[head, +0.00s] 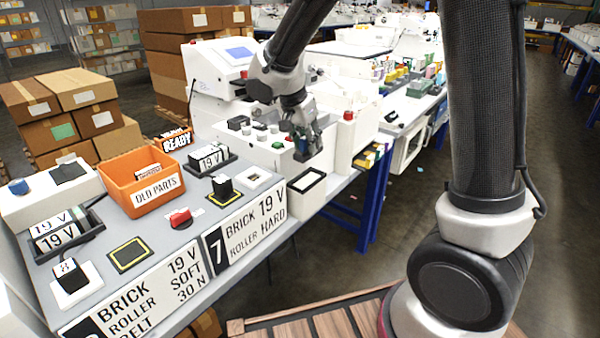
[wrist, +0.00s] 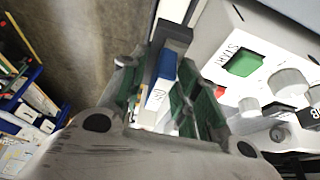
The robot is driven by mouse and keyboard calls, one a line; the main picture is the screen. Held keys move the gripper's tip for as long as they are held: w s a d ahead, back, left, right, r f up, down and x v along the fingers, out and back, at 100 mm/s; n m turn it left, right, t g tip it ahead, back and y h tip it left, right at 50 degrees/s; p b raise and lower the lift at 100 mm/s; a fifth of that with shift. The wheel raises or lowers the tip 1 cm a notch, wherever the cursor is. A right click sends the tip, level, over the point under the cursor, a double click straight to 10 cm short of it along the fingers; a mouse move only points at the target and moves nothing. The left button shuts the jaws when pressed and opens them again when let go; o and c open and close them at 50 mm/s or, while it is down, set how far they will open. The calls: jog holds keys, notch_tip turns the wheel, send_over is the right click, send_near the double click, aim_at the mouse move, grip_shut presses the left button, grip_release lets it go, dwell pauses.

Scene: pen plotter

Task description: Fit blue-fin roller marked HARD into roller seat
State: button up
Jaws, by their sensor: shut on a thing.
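My gripper (head: 308,150) is at the front right of the white machine (head: 270,152) in the head view. In the wrist view my gripper (wrist: 165,98) has its green-padded fingers on either side of a blue and white piece, the blue-fin roller (wrist: 166,64). It is shut on this roller. The roller's white part carries a dark mark too small to read. In the head view the roller is mostly hidden by the fingers. I cannot pick out the roller seat for certain.
A green START button (wrist: 244,62) and grey knobs (wrist: 290,84) are close beside my gripper. A red-topped white post (head: 347,130) stands to its right. An orange OLD PARTS bin (head: 135,187) and a sign reading "7 BRICK 19 V ROLLER HARD" (head: 245,232) are to the left.

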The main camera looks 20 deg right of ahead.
aim_at(301, 150)
notch_tip(301, 150, down, 8)
jog(key=shift+f, duration=0.1)
grip_shut()
jog(key=o, duration=0.8)
grip_release()
jog(key=v, duration=1.2)
jog(key=shift+d, duration=0.1)
jog(key=s+d+r+n+y, duration=0.1)
jog(key=s+d+r+n, duration=0.1)
jog(key=s+d+r, duration=0.35)
jog(key=s+d+r+n+y, duration=0.1)
jog(key=s+d+r+n, duration=0.15)
jog(key=s+d, duration=0.5)
jog(key=shift+s+d+n+t+y, duration=0.3)
jog(key=shift+s+d+n, duration=0.7)
jog(key=shift+s, duration=0.8)
jog(key=shift+s+d+n+t+y, duration=0.15)
jog(key=shift+s+d+n+y, duration=0.15)
jog(key=shift+s+d+n, duration=1.1)
jog(key=shift+s+d+n+t+y, duration=0.4)
jog(key=shift+s+n, duration=0.35)
jog(key=shift+s, duration=1.4)
